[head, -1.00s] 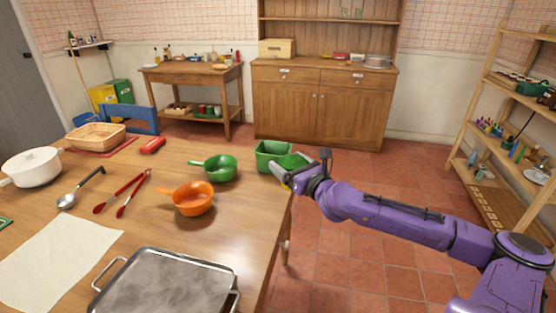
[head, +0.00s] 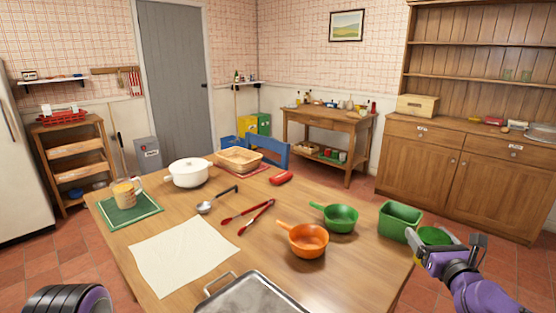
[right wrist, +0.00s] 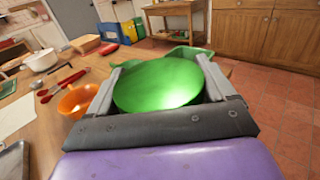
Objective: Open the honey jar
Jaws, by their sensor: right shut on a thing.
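An amber jar-like container (head: 127,192) with a pale handle-like part at its right stands on a green mat (head: 130,214) at the table's left end. It is small here, and I cannot tell whether this is the honey jar. My right gripper (head: 444,250) is at the table's right edge, beside a green bin, far from the amber container. It is shut on a green round lid-like disc (head: 434,236). The right wrist view shows the disc (right wrist: 157,86) between the two fingers (right wrist: 160,88). My left gripper is not in view; part of my left arm shows at bottom left.
The green bin (head: 400,220), a green pan (head: 341,218), an orange pan (head: 307,240), red tongs (head: 246,215), a ladle (head: 217,200), a white pot (head: 188,173) and a metal tray (head: 254,295) stand on the table (head: 350,275). A pale cloth (head: 185,255) lies at front left.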

